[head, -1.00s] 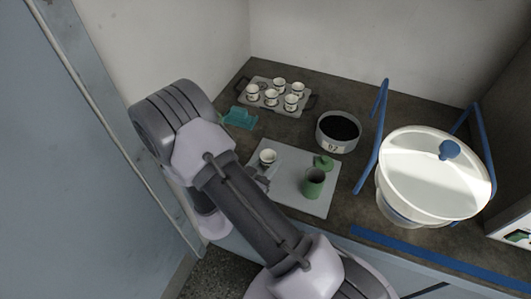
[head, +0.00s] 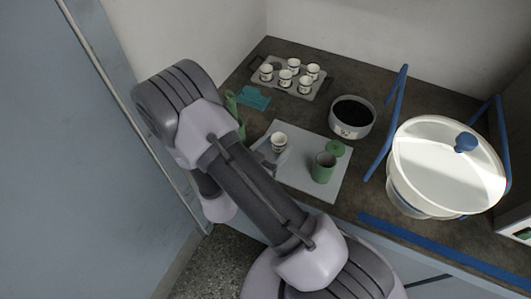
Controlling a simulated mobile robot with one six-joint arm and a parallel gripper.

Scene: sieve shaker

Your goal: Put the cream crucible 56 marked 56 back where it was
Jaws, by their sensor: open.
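A cream crucible (head: 279,140) stands upright on the pale mat (head: 308,185), near its left edge. Its marking is too small to read. My gripper (head: 268,162) is just in front of and left of this crucible, largely hidden behind my arm. It is open, and I cannot tell whether it touches the cup. Several similar crucibles (head: 285,79) stand on a grey handled tray (head: 320,91) at the back left. A spot at the tray's back left corner looks empty.
A green cup (head: 322,168) and round green lid (head: 335,148) are on the mat's right. A black-filled pan (head: 351,118) stands behind it. A teal item (head: 253,97) and green object (head: 231,103) lie left.

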